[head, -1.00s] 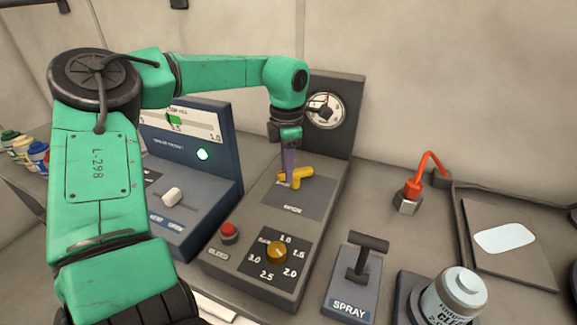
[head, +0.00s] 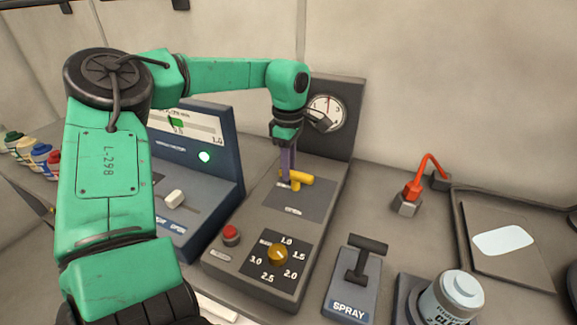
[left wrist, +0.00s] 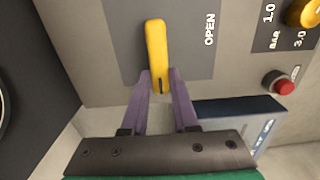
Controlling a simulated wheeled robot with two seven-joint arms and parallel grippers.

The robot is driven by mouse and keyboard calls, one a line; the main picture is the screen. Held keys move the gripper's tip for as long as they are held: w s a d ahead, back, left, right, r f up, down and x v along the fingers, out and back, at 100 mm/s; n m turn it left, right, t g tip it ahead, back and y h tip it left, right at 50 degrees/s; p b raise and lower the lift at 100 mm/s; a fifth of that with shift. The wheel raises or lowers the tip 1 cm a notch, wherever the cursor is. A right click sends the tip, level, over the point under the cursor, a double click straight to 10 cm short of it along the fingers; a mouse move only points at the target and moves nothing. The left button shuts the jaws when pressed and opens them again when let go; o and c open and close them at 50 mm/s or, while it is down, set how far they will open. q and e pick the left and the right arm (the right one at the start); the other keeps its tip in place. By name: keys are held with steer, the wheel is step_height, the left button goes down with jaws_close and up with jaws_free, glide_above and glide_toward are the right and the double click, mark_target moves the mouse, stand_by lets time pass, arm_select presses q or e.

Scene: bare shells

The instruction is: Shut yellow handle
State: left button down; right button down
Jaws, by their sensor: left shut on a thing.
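The yellow handle (head: 301,179) sits on a dark plate on the grey gauge panel. In the left wrist view the handle (left wrist: 155,45) is a long yellow bar, with the word OPEN on the plate beside it. My left gripper (head: 288,180) reaches down to the handle. Its two purple fingers are on either side of the handle's near end in the left wrist view (left wrist: 160,82), closed on it. The fingers hide part of the handle in the head view. My right gripper is not in view.
The grey panel (head: 228,262) also carries a red button (head: 231,234), an orange dial (head: 277,254) and a round gauge (head: 325,113). A blue panel (head: 221,187) stands close on the left. A SPRAY lever (head: 367,245) and a red hooked part (head: 414,190) are to the right.

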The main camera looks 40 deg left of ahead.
arm_select(q)
steer(key=shift+w+r, duration=0.1)
steer(key=shift+r, duration=0.1)
steer(key=c, duration=0.7)
jaws_free()
steer(key=shift+f, duration=0.1)
step_height(320, 180, up, 15)
steer(key=shift+f, duration=0.2)
